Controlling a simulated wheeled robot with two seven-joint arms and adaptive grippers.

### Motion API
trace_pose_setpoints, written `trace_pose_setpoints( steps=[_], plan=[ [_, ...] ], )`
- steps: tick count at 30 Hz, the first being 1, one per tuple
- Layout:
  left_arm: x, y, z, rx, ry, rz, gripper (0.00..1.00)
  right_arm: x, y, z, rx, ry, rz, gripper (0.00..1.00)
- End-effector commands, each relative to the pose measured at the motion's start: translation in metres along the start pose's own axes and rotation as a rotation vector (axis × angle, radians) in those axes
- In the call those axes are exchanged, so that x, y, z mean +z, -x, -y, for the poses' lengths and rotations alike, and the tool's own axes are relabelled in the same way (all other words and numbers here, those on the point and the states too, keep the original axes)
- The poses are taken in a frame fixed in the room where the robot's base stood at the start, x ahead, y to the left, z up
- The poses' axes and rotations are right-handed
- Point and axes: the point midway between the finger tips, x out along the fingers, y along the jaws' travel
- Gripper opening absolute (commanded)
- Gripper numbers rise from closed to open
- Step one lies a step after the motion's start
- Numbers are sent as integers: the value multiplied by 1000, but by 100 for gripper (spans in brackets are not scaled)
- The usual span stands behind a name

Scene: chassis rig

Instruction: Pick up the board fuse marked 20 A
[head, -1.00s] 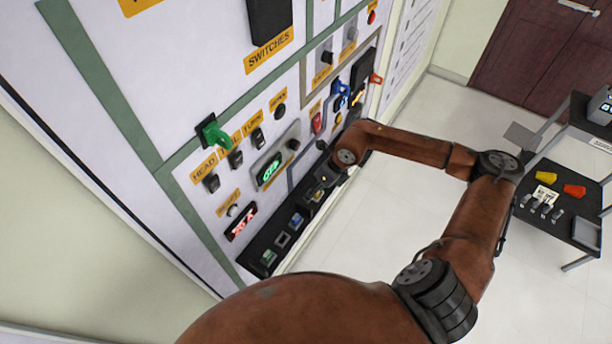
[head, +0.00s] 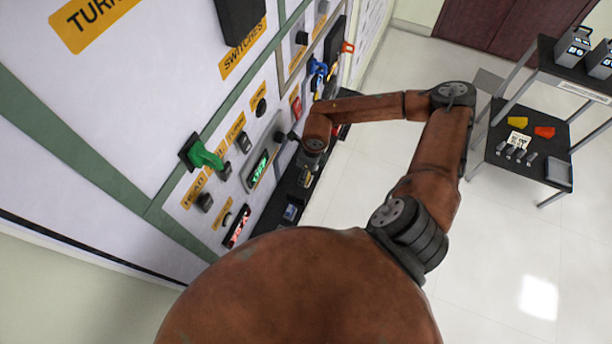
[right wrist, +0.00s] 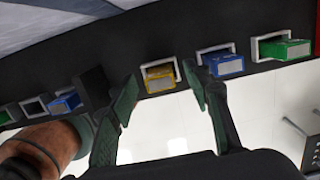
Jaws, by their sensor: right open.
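In the right wrist view, a yellow fuse (right wrist: 160,78) sits in a pale-framed socket on a black strip (right wrist: 125,40). My right gripper (right wrist: 163,92) is open, with one dark green finger on each side of the yellow fuse; I cannot tell whether either touches it. A blue fuse (right wrist: 222,64) and a green fuse (right wrist: 283,48) sit to the right. Another blue fuse (right wrist: 65,102) sits to the left. No rating is readable, so the marking 20 A cannot be confirmed. In the head view my right gripper reaches the panel, its fingers hidden. My left gripper is out of view.
An empty socket (right wrist: 34,108) and a dark block (right wrist: 94,86) are on the strip. The panel has a protruding green handle (head: 205,155), switches and a green display (head: 260,166). A black shelf cart (head: 545,150) stands right; the floor between is clear.

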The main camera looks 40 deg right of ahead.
Motion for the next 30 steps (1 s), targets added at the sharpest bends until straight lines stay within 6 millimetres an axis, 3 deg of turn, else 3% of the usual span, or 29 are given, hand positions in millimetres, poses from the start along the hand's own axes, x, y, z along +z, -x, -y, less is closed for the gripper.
trace_pose_setpoints(
  steps=[4, 11, 27, 30],
  plan=[
    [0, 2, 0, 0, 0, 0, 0, -1, -13, 0, 1, -2, -1, 45],
    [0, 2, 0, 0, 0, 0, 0, -2, -15, 0, 0, -3, 0, 45],
    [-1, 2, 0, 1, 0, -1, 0, -1, -15, 0, 0, -3, 0, 8],
    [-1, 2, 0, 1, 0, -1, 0, -1, -15, 0, 0, -3, 0, 7]
  ],
)
